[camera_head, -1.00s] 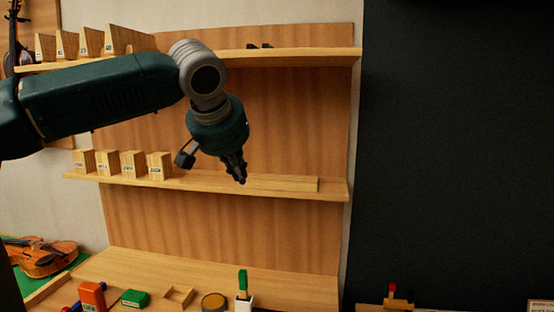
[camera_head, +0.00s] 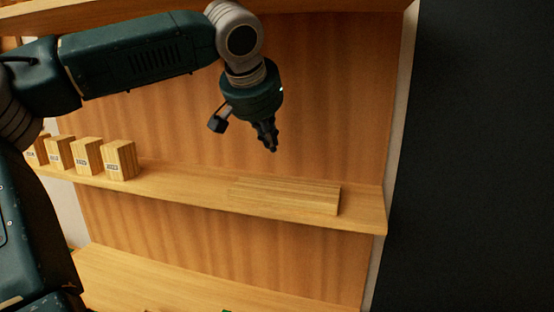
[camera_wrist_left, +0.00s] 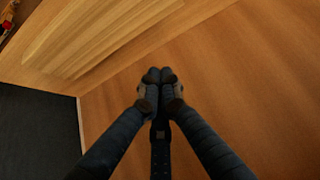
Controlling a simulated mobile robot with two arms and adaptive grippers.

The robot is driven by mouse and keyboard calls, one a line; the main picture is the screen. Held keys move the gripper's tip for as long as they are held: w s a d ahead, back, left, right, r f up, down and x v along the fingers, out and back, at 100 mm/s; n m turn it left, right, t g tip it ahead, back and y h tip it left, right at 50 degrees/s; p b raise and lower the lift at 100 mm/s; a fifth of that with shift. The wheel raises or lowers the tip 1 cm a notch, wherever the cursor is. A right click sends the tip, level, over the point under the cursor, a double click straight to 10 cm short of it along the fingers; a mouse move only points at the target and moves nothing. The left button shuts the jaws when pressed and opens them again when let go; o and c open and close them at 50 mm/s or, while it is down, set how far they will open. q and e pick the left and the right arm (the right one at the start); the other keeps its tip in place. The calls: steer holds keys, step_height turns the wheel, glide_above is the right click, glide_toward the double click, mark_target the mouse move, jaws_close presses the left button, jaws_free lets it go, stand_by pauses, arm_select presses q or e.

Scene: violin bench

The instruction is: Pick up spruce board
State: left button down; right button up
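The spruce board (camera_head: 287,196) is a long, pale, flat piece of wood. It lies on the middle shelf (camera_head: 365,212), towards its right end, in the head view. It also shows as a streaked pale slab at the upper left of the left wrist view (camera_wrist_left: 95,38). My left gripper (camera_head: 272,150) points down above the board, apart from it. In the left wrist view its two fingertips (camera_wrist_left: 160,75) meet, with nothing seen between them. My right gripper is in neither view.
Several labelled wooden blocks (camera_head: 88,155) stand in a row on the same shelf, left of the board. A wooden back panel (camera_head: 330,100) rises behind the shelf. A lower wooden surface (camera_head: 200,290) lies beneath. A dark wall (camera_head: 480,150) is at the right.

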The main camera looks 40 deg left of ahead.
arm_select(q)
steer(key=shift+f, duration=0.2)
steer(key=shift+w+f, duration=0.1)
steer(key=shift+f, duration=0.2)
steer(key=p+x, duration=0.2)
steer(key=x, duration=0.6)
steer(key=shift+w+a, duration=0.1)
steer(key=shift+a, duration=0.05)
steer(key=s+d, duration=0.1)
steer(key=s+d+p, duration=0.1)
steer(key=s, duration=0.1)
steer(key=shift+s+r, duration=0.1)
steer(key=shift+s, duration=0.2)
steer(key=shift+w, duration=0.1)
